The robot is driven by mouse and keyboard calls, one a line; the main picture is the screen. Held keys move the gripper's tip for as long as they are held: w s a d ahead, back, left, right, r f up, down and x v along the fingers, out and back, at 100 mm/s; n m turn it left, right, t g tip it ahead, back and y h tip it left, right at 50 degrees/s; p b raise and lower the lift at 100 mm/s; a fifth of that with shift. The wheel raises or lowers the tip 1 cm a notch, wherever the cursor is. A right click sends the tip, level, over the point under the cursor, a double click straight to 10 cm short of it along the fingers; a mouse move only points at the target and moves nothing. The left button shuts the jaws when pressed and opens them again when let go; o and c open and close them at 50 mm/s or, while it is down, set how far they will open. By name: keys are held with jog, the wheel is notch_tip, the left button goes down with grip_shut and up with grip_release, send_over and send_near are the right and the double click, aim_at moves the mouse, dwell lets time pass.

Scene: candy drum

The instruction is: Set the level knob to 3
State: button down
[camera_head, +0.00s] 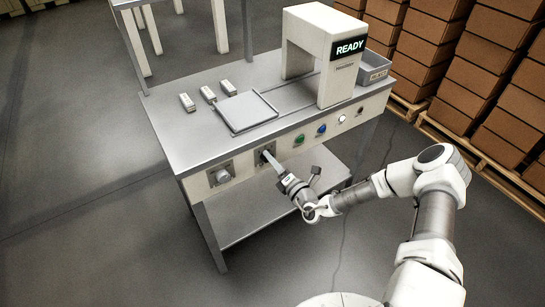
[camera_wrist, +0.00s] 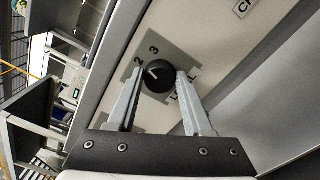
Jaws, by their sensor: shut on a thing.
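The level knob (camera_wrist: 159,77) is black and round with a white pointer mark, on a grey plate (camera_wrist: 186,45) printed with 2, 3 and part of the word LEVEL. The pointer is aimed up-left, about at the 2, with the 3 clockwise of it. My gripper (camera_wrist: 160,84) has one finger on each side of the knob and is shut on it. In the head view my gripper (camera_head: 272,159) reaches the front panel of the bench (camera_head: 240,172), where the fingers partly hide the knob and its plate (camera_head: 260,156).
A light grey knob (camera_head: 222,175) sits left on the panel. Green (camera_head: 299,140), blue (camera_head: 321,130) and white (camera_head: 342,119) buttons lie to the right. A machine (camera_head: 320,25) reading READY, a tray (camera_head: 246,111) and small blocks (camera_head: 187,102) stand on the bench.

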jog(key=m+p, duration=0.1)
jog(key=m, duration=0.4)
jog(key=shift+f, duration=0.1)
jog(key=shift+m, duration=0.4)
jog(key=shift+c, duration=1.6)
grip_release()
jog(key=p+v, duration=0.1)
jog(key=v, duration=1.6)
jog(key=shift+s+d, duration=0.2)
